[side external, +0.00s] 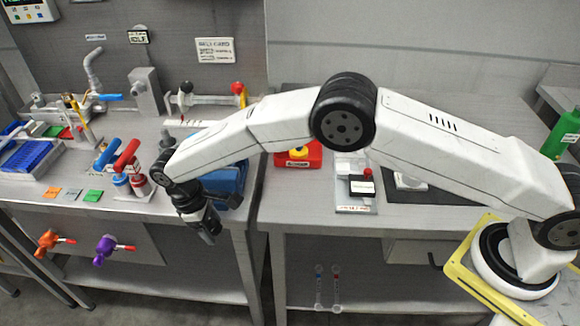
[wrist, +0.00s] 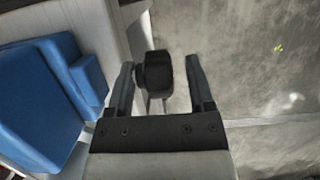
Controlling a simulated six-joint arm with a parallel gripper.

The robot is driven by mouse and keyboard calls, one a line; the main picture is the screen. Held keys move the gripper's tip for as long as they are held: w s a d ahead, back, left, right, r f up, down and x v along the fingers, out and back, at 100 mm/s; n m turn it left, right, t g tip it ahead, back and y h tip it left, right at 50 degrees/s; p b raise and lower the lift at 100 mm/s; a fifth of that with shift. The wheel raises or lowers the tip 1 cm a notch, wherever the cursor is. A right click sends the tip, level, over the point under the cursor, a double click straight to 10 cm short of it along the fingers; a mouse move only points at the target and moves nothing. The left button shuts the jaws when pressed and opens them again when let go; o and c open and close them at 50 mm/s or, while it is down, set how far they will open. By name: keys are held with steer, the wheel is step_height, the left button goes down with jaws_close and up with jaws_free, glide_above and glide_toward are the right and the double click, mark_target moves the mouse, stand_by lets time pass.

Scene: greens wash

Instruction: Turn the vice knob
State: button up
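The vice (side external: 232,182) is a blue block at the front right of the left bench, partly hidden behind my arm. Its blue body fills the left of the wrist view (wrist: 40,105). A black knob (wrist: 158,70) stands between the two fingers of my gripper (wrist: 160,78) in the wrist view, with a gap on each side. My gripper is open, and also shows in the side view (side external: 211,232), pointing down by the bench's front edge. I cannot make out the knob in the side view; my gripper likely covers it.
Red and blue handled valves (side external: 125,160) stand left of my gripper. Orange (side external: 48,241) and purple (side external: 104,248) knobs stick out from the bench front. A red box (side external: 300,155) with a yellow button sits right of the vice. Open floor lies in front of the bench.

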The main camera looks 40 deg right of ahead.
steer(key=shift+r, duration=0.1)
steer(key=v, duration=0.7)
steer(key=shift+r, duration=0.35)
steer(key=shift+w, duration=0.1)
